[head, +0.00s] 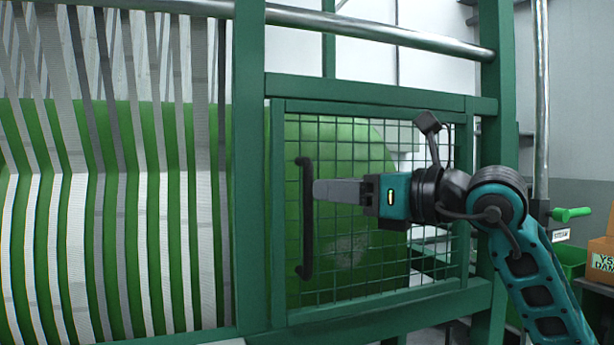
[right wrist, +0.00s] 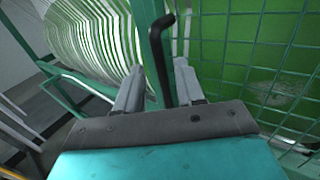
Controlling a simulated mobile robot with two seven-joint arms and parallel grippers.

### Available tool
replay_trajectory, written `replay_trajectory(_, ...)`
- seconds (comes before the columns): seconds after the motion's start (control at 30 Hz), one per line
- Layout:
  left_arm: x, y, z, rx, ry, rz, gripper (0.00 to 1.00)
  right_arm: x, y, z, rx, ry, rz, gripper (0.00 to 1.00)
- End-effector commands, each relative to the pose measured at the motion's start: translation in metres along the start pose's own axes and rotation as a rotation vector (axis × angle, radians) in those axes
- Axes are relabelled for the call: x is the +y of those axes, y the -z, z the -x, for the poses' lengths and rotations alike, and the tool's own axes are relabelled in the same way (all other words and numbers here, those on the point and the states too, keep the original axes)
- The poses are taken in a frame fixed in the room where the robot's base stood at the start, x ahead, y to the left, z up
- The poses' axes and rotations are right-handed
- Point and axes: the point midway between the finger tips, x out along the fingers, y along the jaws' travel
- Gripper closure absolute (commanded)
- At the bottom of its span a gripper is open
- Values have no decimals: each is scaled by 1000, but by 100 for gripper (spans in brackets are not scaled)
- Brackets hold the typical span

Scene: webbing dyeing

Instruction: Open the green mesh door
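The green mesh door (head: 277,225) stands closed in the green frame, its wire grid in front of a large green roller. A black vertical bar handle (head: 306,240) is on the door's left side. My right gripper (head: 318,190) reaches in from the right, level with the handle's upper middle. In the right wrist view, its two grey fingers are apart and the handle (right wrist: 157,58) shows between them. I cannot tell whether a finger touches it. My left gripper is not in view.
Grey and white webbing strips (head: 145,240) run over the roller on the left, beyond a thick green post (head: 248,170). A metal rail (head: 390,33) crosses above the door. A green valve handle (head: 570,213) and an orange box (head: 600,258) are at the right.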

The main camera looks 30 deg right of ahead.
Motion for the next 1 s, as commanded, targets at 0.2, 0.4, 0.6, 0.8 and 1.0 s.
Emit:
replay_trajectory(0.2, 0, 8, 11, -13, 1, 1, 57, 1, -3, -33, 0, -2, -1, 62)
replay_trajectory(0.4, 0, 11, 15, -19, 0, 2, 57, 0, -1, -52, 0, -2, -2, 62)
replay_trajectory(0.6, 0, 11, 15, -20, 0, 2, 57, 0, 0, -58, 0, -1, 1, 62)
replay_trajectory(0.8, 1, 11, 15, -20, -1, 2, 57, 0, 1, -57, 0, -1, 1, 64)
replay_trajectory(1.0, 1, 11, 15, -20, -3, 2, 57, 0, 1, -57, 0, -1, 0, 83)
